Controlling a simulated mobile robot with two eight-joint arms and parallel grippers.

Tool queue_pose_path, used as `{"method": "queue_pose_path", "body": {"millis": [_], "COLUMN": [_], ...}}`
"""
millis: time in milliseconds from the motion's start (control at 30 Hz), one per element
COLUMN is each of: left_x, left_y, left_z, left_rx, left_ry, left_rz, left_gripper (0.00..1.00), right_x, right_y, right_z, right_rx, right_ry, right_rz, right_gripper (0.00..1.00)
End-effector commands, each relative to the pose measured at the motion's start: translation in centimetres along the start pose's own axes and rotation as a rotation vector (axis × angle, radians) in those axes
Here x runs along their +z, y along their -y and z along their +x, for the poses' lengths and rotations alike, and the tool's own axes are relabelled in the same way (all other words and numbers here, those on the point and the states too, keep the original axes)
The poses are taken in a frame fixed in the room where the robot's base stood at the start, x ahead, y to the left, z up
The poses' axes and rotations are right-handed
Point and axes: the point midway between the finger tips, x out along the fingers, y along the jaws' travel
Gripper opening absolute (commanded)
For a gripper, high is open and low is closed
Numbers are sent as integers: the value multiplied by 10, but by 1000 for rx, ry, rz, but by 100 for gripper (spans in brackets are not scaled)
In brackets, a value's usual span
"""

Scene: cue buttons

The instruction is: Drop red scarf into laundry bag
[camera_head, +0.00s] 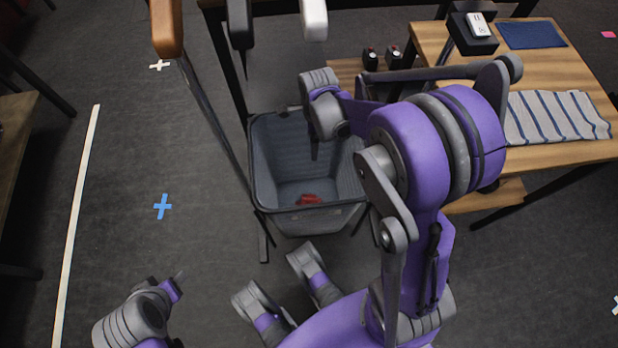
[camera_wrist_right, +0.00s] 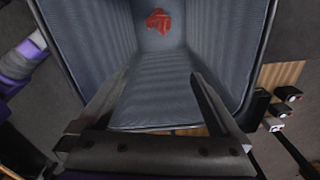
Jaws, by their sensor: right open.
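The red scarf (camera_head: 309,199) lies crumpled on the floor of the grey laundry bag (camera_head: 268,210), an open-topped bin on legs. In the right wrist view the scarf (camera_wrist_right: 158,20) also lies inside the bag (camera_wrist_right: 85,45), well beyond the fingertips. My right gripper (camera_head: 315,150) is over the bag's opening, pointing down. In its wrist view the right gripper (camera_wrist_right: 160,88) has its two fingers spread with nothing between them. My left gripper (camera_head: 177,284) is low at the left, away from the bag; its fingers are too small and partly hidden to read.
A wooden table (camera_head: 562,75) at the right holds a striped cloth (camera_head: 555,117), a dark blue cloth (camera_head: 532,34) and a black box (camera_head: 472,32). The floor left of the bag is clear, with a blue cross (camera_head: 162,207).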

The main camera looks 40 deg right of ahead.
Motion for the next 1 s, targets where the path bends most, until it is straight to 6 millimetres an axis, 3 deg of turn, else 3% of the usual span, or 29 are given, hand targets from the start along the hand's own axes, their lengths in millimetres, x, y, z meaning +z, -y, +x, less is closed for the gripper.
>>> {"method": "queue_pose_path", "body": {"millis": [300, 500, 1000], "left_x": [-8, -10, -11], "left_y": [0, 0, 0], "left_z": [-23, -30, -31], "left_rx": [0, 0, 0], "left_ry": [-9, -11, -12], "left_rz": [0, 0, 0], "left_gripper": [55, 55, 55], "right_x": [0, 0, 0], "right_y": [0, 0, 0], "right_z": [-66, -92, -98], "right_rx": [-1, 0, 0], "right_ry": [0, 0, 0], "right_rz": [0, 0, 0], "right_gripper": [100, 100, 100]}}
